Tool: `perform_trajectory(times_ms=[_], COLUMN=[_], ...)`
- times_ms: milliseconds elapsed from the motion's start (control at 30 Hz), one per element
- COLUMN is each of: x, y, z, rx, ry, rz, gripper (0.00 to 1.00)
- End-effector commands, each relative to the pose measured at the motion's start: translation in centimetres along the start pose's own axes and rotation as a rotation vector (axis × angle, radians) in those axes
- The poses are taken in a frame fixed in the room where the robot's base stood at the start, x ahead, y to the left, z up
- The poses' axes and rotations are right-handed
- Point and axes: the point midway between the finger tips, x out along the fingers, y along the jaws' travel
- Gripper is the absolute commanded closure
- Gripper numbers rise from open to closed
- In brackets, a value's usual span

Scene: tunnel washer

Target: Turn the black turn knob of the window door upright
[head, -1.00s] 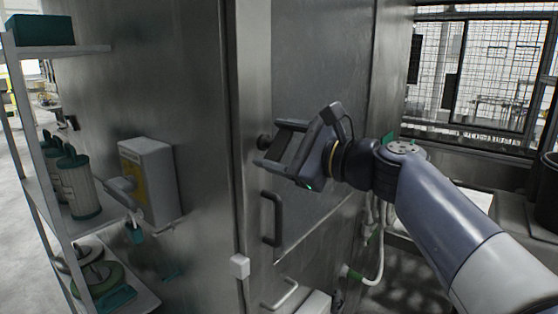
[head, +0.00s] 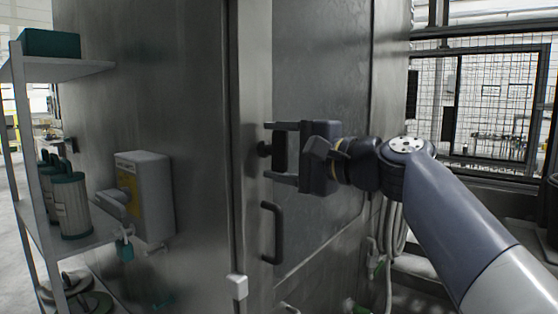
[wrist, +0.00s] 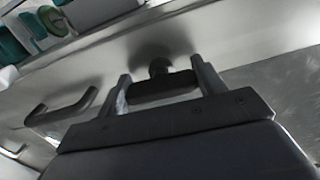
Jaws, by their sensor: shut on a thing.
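The black turn knob (head: 264,149) sits on the grey metal window door (head: 318,75), near its left edge and above a dark bar handle (head: 278,232). In the wrist view the knob's dark grip bar (wrist: 165,87) lies between my two fingers, with its round base behind it. My gripper (head: 270,152) is shut on the knob, one finger above and one below in the head view. The grip bar looks about upright there. Its exact angle is partly hidden by my gripper. My gripper also shows in the wrist view (wrist: 160,83).
A grey and yellow box (head: 146,195) is fixed to the metal wall on the left. A shelf rack (head: 75,68) with canisters (head: 70,205) stands at far left. A white block (head: 236,287) sits low by the door edge. Hoses hang below my arm.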

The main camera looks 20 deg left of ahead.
Motion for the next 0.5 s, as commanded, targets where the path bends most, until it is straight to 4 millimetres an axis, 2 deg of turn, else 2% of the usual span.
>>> perform_trajectory(times_ms=[500], x=[0.03], y=[0.10], z=[0.01], rx=[-0.057], ry=[-0.001], rz=[0.002], gripper=[0.57])
